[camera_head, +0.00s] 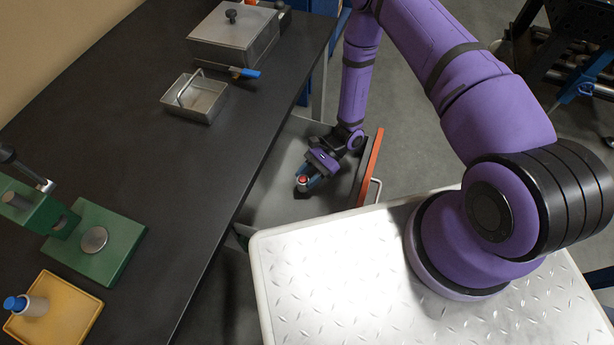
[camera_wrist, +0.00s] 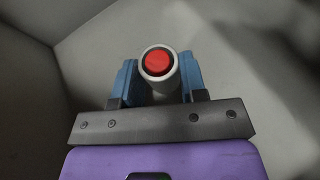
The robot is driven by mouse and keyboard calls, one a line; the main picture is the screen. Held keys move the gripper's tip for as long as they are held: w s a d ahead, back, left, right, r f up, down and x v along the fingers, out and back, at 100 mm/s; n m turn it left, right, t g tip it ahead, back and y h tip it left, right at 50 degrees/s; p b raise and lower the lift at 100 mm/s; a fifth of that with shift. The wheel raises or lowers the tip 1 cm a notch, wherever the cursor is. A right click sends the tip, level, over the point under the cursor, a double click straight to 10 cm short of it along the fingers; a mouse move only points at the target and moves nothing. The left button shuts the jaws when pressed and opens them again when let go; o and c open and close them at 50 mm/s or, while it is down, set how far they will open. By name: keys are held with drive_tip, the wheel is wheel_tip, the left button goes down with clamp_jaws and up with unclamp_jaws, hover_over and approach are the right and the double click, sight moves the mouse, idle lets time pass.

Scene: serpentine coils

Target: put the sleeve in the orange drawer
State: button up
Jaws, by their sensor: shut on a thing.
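The sleeve (camera_head: 302,180) is a pale cylinder with a red end, and it also shows in the wrist view (camera_wrist: 147,63). My gripper (camera_head: 306,183) is shut on it, with a blue finger on each side (camera_wrist: 158,80). The orange drawer (camera_head: 371,168) is pulled out from under the dark bench, its orange front to the right. My gripper and the sleeve are over or inside its grey interior. Grey walls and a corner (camera_wrist: 58,50) surround them in the wrist view. I cannot tell whether the sleeve touches the drawer floor.
The dark bench (camera_head: 150,135) holds a lidded metal box (camera_head: 232,38), a small metal tray (camera_head: 180,103), a blue-tipped tool (camera_head: 240,72), a green press (camera_head: 110,240), and a yellow tray (camera_head: 75,307) with a blue-topped pale cylinder (camera_head: 33,306). The bench edge borders the drawer on the left.

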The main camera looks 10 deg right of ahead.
drive_tip(key=shift+f, duration=0.7)
drive_tip(key=o, duration=1)
drive_tip(key=shift+r, duration=0.1)
